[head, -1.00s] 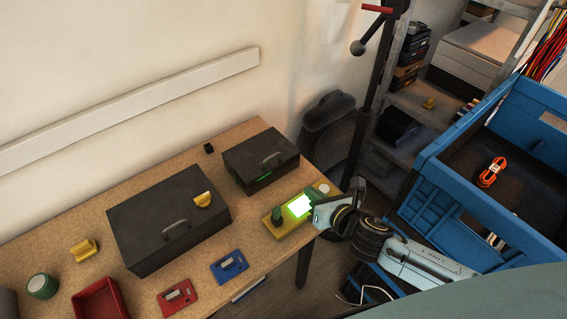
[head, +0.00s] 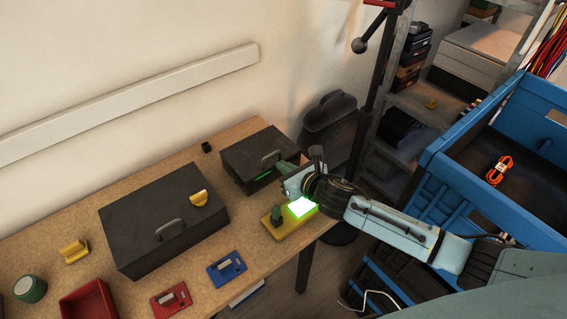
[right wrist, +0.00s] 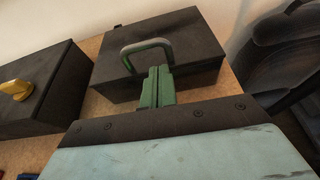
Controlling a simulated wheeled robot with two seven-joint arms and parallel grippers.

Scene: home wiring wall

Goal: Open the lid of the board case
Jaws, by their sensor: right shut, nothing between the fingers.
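The smaller dark case (head: 248,150) stands at the back right of the table, its lid down. I take it to be the board case; a green strip shows along its front edge. Its arched handle (head: 271,159) is on top, and also shows in the right wrist view (right wrist: 147,48). My right gripper (head: 283,169) is at the front right of this case, its green fingers shut and empty. In the right wrist view the fingertips (right wrist: 158,72) overlap the handle's lower right part; I cannot tell whether they touch. My left gripper is not in view.
A larger dark case (head: 163,220) with a yellow piece (head: 199,198) on top stands to the left. A yellow block with a glowing green screen (head: 301,207) lies below my right gripper. Red and blue modules (head: 227,268) lie in front. A blue crate (head: 465,190) stands at the right.

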